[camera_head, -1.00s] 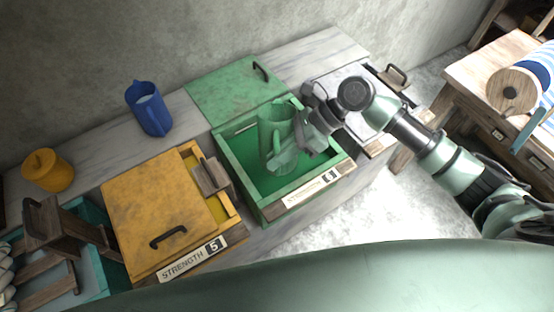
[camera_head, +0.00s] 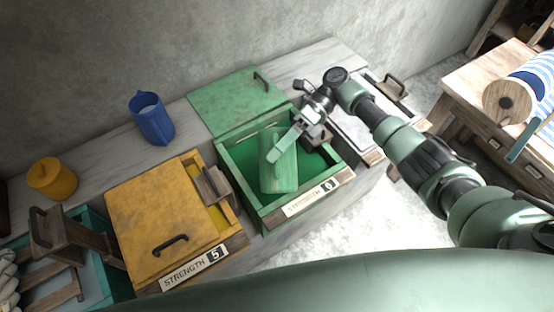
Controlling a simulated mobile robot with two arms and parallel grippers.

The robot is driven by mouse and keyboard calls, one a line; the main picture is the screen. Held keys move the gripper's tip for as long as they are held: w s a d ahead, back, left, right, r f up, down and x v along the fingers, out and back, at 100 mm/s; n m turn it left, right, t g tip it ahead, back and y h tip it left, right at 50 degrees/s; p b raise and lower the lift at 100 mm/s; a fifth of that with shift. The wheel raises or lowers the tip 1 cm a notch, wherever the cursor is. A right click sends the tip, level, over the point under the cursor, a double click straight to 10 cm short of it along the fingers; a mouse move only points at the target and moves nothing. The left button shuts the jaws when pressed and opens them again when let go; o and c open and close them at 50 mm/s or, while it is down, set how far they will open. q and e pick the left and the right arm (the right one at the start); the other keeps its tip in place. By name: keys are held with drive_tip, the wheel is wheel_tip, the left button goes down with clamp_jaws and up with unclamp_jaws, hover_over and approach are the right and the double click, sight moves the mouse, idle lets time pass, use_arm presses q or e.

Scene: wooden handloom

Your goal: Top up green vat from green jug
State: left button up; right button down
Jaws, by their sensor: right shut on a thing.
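The green vat (camera_head: 262,211) stands open in the row of vats, with dark green inside and a label on its front edge whose digit is hard to read. Its green lid (camera_head: 232,98) lies back behind the opening. The green jug (camera_head: 279,172) is over the vat's opening, and it looks tilted. I cannot see its mouth clearly or any liquid running from it. My right gripper (camera_head: 297,128) is shut on the jug at its upper right, where the handle is mostly hidden. My left gripper is not in view.
The yellow vat (camera_head: 150,215) with its mostly closed lid stands to the left. A blue jug (camera_head: 152,120) and a yellow pot (camera_head: 52,179) stand on the stone ledge behind. A white-topped vat (camera_head: 358,128) is to the right, and a wooden loom bench (camera_head: 461,107) beyond it.

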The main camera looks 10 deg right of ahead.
drive_tip(key=shift+w+f+m+g+y+b, duration=0.1)
drive_tip(key=shift+w+m+g+y+b, duration=0.2)
drive_tip(key=shift+w+b, duration=0.45)
drive_tip(key=shift+w+d+m+g+y+b, duration=0.25)
drive_tip(key=shift+w+m+g+b, duration=0.3)
drive_tip(key=shift+b, duration=0.75)
drive_tip(key=shift+w+r, duration=0.1)
drive_tip(key=shift+r, duration=0.1)
